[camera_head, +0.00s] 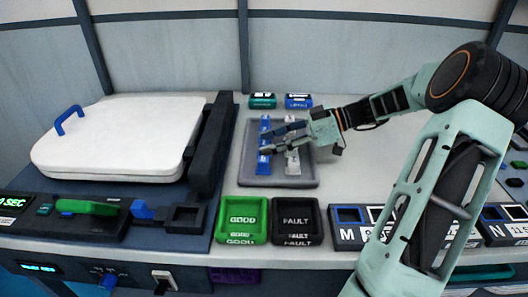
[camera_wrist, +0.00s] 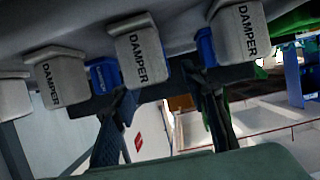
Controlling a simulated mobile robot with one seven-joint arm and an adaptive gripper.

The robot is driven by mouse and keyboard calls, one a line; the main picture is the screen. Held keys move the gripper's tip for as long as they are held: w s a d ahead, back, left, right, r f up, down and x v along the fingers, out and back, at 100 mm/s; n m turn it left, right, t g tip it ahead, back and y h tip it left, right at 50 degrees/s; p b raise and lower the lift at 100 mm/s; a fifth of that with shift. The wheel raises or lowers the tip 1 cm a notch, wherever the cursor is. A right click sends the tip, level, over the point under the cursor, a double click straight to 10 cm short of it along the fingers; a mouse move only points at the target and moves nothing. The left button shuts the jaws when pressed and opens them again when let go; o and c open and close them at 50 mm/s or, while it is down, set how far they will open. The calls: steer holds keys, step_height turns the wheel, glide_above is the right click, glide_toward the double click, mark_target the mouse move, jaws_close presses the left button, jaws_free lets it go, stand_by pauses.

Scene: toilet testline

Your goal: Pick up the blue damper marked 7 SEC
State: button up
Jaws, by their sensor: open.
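The blue piece may be the blue damper, but no 7 SEC mark can be read. My gripper (camera_head: 264,142) reaches in from the right, fingers apart over the tray, and partly hides both pieces. In the wrist view, several pale blocks lettered DAMPER (camera_wrist: 140,58) hang across the top, with a blue part (camera_wrist: 103,73) and another blue part (camera_wrist: 206,47) between them. My dark fingers (camera_wrist: 163,100) are spread below them; contact cannot be told.
A green GOOD bin (camera_head: 241,238) and black FAULT bin (camera_head: 297,239) stand in front of the tray. Behind it are a green box (camera_head: 262,101) and a blue box (camera_head: 298,101). A white toilet lid (camera_head: 120,140) fills the left. The bench right of the tray is partly clear.

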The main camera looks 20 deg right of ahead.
steer(key=shift+w+a+f, duration=0.1)
steer(key=shift+a, duration=0.15)
steer(key=shift+c, duration=0.7)
jaws_close()
